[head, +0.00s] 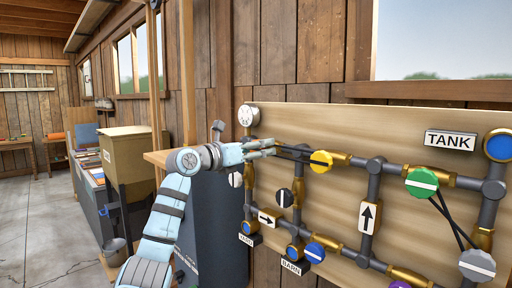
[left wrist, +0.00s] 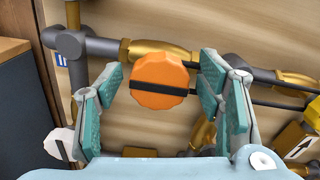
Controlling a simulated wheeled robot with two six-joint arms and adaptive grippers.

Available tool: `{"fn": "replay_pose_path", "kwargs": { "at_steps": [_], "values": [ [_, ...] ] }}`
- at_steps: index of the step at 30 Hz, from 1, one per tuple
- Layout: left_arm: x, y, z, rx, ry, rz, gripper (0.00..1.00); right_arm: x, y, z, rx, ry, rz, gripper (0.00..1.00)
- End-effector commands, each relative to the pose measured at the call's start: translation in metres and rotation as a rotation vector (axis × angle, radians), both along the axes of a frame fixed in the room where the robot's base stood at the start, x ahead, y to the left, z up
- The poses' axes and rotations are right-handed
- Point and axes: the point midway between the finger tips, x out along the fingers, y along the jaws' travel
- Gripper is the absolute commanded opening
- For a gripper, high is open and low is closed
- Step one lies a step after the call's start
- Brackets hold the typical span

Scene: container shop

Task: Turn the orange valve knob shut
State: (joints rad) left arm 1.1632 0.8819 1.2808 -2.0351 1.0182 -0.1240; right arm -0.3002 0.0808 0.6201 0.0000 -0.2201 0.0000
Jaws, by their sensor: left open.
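The orange valve knob (left wrist: 160,75) shows in the left wrist view, a many-sided disc with a black stripe lying nearly level across the picture. It sits on a brass valve body in a grey pipe. My left gripper (head: 268,148) is open, its teal-padded fingers on either side of the knob, with small gaps visible. In the head view the gripper reaches the upper left of the pipe board and hides the orange knob. My right gripper is in neither view.
The pipe board (head: 330,122) also carries a yellow knob (head: 321,161), a green knob (head: 421,183), a black knob (head: 285,198) and a blue knob (head: 315,252). A pressure gauge (head: 248,115) is just above my left gripper. A white knob (left wrist: 60,144) is beside the left finger.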

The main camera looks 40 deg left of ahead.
Motion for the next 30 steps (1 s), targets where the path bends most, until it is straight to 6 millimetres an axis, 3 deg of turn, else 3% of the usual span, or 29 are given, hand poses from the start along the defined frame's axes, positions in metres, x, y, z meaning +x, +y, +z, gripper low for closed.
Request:
{"fn": "replay_pose_path", "kwargs": {
  "at_steps": [2,11,20,30],
  "values": [
    [0.000,0.000,0.000,0.000,0.000,0.000,0.59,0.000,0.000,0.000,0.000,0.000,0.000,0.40],
    [-0.001,0.000,0.000,-0.001,0.000,0.000,0.12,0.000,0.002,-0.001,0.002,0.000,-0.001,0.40],
    [0.000,0.000,0.001,0.027,-0.002,0.000,0.12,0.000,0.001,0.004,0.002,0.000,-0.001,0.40],
    [0.000,0.000,0.003,0.213,-0.016,0.000,0.12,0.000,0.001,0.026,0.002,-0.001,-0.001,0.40]
  ]
}}
